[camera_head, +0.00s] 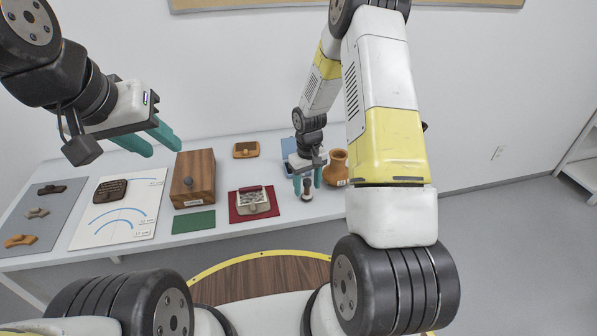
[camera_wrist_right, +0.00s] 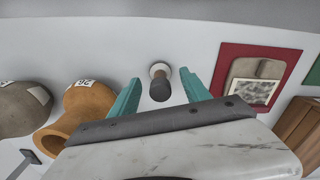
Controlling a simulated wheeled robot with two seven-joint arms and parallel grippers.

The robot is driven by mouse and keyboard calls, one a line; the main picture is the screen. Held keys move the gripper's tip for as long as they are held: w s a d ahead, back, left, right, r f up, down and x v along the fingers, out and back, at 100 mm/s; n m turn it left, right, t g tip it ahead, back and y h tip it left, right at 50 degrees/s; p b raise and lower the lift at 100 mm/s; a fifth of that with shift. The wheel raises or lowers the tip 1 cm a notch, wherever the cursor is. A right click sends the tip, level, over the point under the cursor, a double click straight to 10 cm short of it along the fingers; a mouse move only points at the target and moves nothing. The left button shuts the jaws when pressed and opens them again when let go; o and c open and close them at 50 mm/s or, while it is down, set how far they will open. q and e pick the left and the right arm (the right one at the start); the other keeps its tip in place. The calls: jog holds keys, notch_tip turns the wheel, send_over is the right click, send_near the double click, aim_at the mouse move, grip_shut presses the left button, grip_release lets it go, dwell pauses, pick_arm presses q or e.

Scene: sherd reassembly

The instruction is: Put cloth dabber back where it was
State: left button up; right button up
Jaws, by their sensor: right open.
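The cloth dabber (camera_head: 307,196) has a dark handle and a pale round pad. It stands on the table between the red mat and the orange pot. My right gripper (camera_head: 308,184) is open just above it. In the right wrist view the dabber (camera_wrist_right: 160,88) shows between the two teal fingers, with a gap on each side. Its handle points toward the wrist camera and its pad is at the table. My left gripper (camera_head: 165,151) is open and empty, raised over the left part of the table.
An orange pot (camera_head: 337,168) stands close to the right of the dabber. A red mat (camera_head: 238,215) with a sherd lies to its left. A wooden box (camera_head: 193,178), green mat (camera_head: 194,222), white drawing sheet (camera_head: 124,231) and grey mat (camera_head: 20,223) with several sherds lie further left.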

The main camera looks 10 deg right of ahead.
notch_tip(320, 180, up, 9)
jog(key=shift+r, duration=0.15)
jog(key=s+r+t, duration=0.1)
jog(key=s+r, duration=0.2)
jog(key=r, duration=0.3)
jog(key=s+r+m+t, duration=0.1)
jog(key=s+r, duration=0.1)
jog(key=r, duration=0.4)
jog(key=s+r+t, duration=0.1)
jog(key=s+r, duration=0.2)
jog(key=r, duration=0.3)
jog(key=s+a+r+m+t+y, duration=0.1)
jog(key=s+r, duration=0.3)
jog(key=s, duration=0.4)
jog(key=s+a+r+m+t+y, duration=0.1)
jog(key=s+r+t, duration=0.1)
jog(key=s+r, duration=0.3)
jog(key=s, duration=0.3)
jog(key=shift+a+r, duration=0.15)
jog(key=shift+r, duration=0.05)
jog(key=shift+s, duration=0.1)
